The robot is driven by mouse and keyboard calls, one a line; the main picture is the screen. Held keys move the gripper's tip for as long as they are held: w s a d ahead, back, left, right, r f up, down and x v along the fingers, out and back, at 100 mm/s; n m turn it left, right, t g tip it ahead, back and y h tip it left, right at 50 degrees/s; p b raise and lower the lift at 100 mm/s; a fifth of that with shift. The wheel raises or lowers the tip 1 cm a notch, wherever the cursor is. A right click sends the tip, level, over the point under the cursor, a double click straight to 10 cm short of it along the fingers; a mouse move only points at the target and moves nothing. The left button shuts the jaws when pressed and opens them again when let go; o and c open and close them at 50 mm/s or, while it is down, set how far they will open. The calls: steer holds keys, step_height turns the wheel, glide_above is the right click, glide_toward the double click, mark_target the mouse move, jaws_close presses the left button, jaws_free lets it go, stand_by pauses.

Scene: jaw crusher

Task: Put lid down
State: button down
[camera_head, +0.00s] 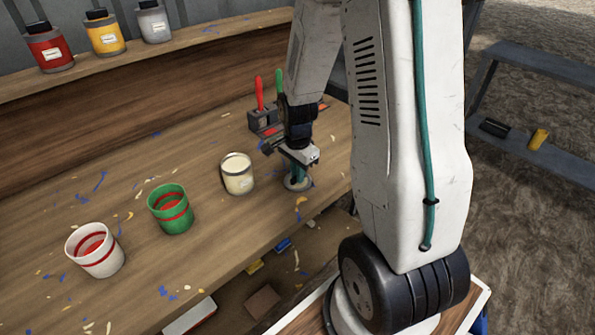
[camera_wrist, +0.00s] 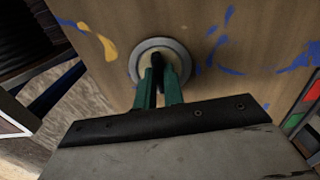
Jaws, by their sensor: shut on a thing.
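The lid (camera_wrist: 143,55) is a round grey disc with a dark knob at its middle. In the wrist view my gripper (camera_wrist: 159,78) has its green fingers shut on that knob. In the head view the lid (camera_head: 297,184) lies at or just above the wooden bench top, near its front edge, under my gripper (camera_head: 298,172). I cannot tell whether the lid touches the wood. A cream-filled open pot (camera_head: 237,174) stands to the left of the lid, apart from it.
A green cup (camera_head: 171,209) and a white cup (camera_head: 95,250) stand farther left on the bench (camera_head: 205,260). A dark holder (camera_head: 263,122) with red and green handles is behind my gripper. Three labelled jars, one of them red (camera_head: 49,48), stand on the back shelf.

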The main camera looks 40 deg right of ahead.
steer(key=shift+f, duration=0.2)
steer(key=c, duration=1.5)
jaws_free()
step_height(320, 180, up, 12)
steer(key=s+a+r+n, duration=0.7)
steer(key=s+n, duration=0.1)
steer(key=s, duration=0.2)
steer(key=s+a+r+n+t, duration=0.1)
steer(key=s+a+r+n, duration=0.6)
steer(key=s+n, duration=0.2)
steer(key=shift+s+a+r+n, duration=0.15)
steer(key=shift+s+a+n, duration=0.15)
steer(key=shift+s, duration=0.05)
